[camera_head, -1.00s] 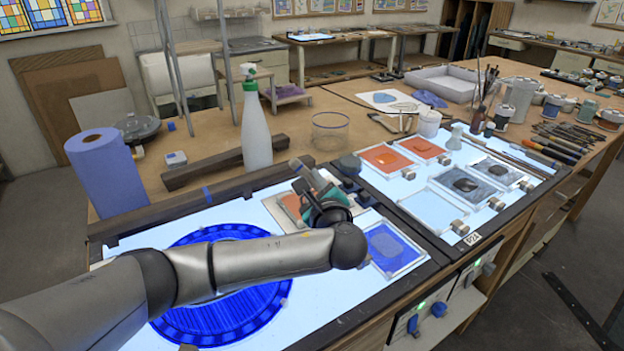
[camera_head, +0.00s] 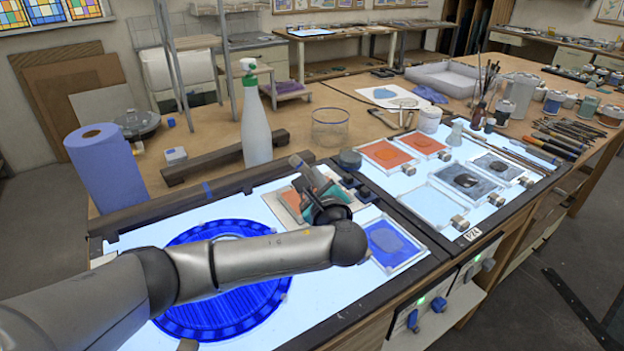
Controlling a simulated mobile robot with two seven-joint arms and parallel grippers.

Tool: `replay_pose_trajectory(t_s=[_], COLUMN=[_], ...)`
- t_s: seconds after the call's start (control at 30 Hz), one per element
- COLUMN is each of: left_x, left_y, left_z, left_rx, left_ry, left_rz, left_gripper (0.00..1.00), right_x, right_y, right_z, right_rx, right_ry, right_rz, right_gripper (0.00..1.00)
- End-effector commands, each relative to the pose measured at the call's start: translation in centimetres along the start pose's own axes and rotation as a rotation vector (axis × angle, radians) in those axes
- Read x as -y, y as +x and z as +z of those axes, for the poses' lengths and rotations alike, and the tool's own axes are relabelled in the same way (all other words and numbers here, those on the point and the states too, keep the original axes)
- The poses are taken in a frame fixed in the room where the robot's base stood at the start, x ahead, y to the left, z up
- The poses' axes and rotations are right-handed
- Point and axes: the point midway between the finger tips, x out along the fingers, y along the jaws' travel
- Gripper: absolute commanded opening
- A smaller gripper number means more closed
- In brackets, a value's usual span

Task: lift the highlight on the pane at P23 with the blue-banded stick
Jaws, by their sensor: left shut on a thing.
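My left gripper (camera_head: 318,198) is over the back right part of the near light table, mostly covered by my own wrist. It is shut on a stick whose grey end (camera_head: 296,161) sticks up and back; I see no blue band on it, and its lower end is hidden. Beneath the gripper lies an orange-brown pane (camera_head: 286,204), partly covered, and I cannot tell whether the stick touches it. A blue pane (camera_head: 391,243) with a paler blotch lies to the right. I cannot read P23 on any pane. My right gripper is not in view.
A large blue round glass (camera_head: 185,318) lies on the light table. A dark bar (camera_head: 165,214) with a blue band runs along its back edge. A spray bottle (camera_head: 256,125) and a paper towel roll (camera_head: 106,170) stand behind. More panes (camera_head: 432,205) lie on the right-hand light table.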

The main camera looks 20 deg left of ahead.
Motion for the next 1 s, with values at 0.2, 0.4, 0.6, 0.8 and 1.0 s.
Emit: replay_pose_trajectory(t_s=[0.2, 0.4, 0.6, 0.8, 1.0], left_x=[0.6, 1.4, 1.7, 1.2, 0.5], left_y=[0.2, 0.5, 0.6, 0.7, 0.7], left_z=[-0.5, -1.1, -1.3, -0.7, 0.0], left_rx=[-0.001, -0.001, -0.002, 0.0, -0.001], left_ry=[0.0, 0.0, 0.001, 0.003, 0.002], left_rz=[-0.001, -0.001, -0.001, 0.001, 0.002], left_gripper=[0.0, 0.0, 0.0, 0.0, 0.0], right_x=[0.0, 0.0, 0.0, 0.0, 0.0], right_y=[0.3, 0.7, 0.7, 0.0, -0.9], right_z=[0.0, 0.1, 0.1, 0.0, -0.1], right_rx=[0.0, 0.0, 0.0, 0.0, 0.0], right_ry=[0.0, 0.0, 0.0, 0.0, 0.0], right_rz=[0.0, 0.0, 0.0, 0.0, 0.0], right_gripper=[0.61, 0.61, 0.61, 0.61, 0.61])
